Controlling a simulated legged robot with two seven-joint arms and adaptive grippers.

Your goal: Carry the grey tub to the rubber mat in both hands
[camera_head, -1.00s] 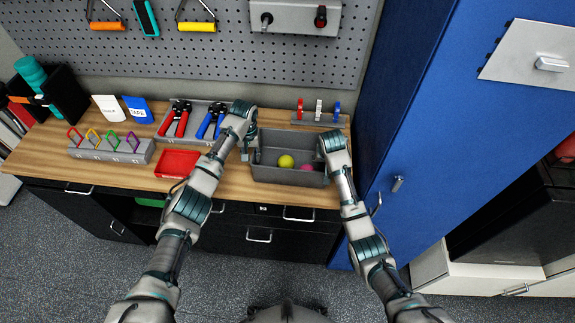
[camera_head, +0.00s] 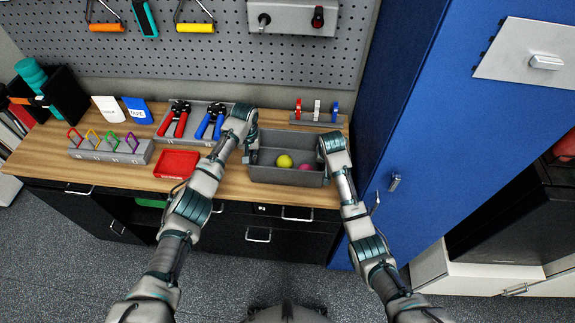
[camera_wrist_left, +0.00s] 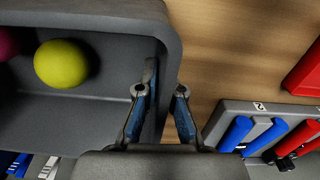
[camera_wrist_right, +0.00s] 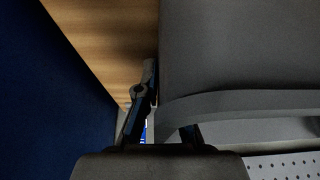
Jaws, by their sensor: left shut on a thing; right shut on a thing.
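The grey tub (camera_head: 287,176) is at the right part of the wooden worktop, with a yellow ball (camera_head: 285,161) and a pink ball (camera_head: 305,167) inside. It looks upright; I cannot tell whether its base touches the wood. My left gripper (camera_head: 250,150) is shut on the tub's left wall, one finger inside and one outside in the left wrist view (camera_wrist_left: 165,85). My right gripper (camera_head: 324,154) is shut on the right wall; in the right wrist view the tub (camera_wrist_right: 240,50) fills the upper right. I cannot make out a rubber mat in these views.
A red tray (camera_head: 177,164), a grey holder with red and blue pliers (camera_head: 190,108) and a rack of coloured clips (camera_head: 110,150) lie left of the tub. A small rack (camera_head: 317,118) stands behind it. A tall blue cabinet (camera_head: 415,130) rises close on the right.

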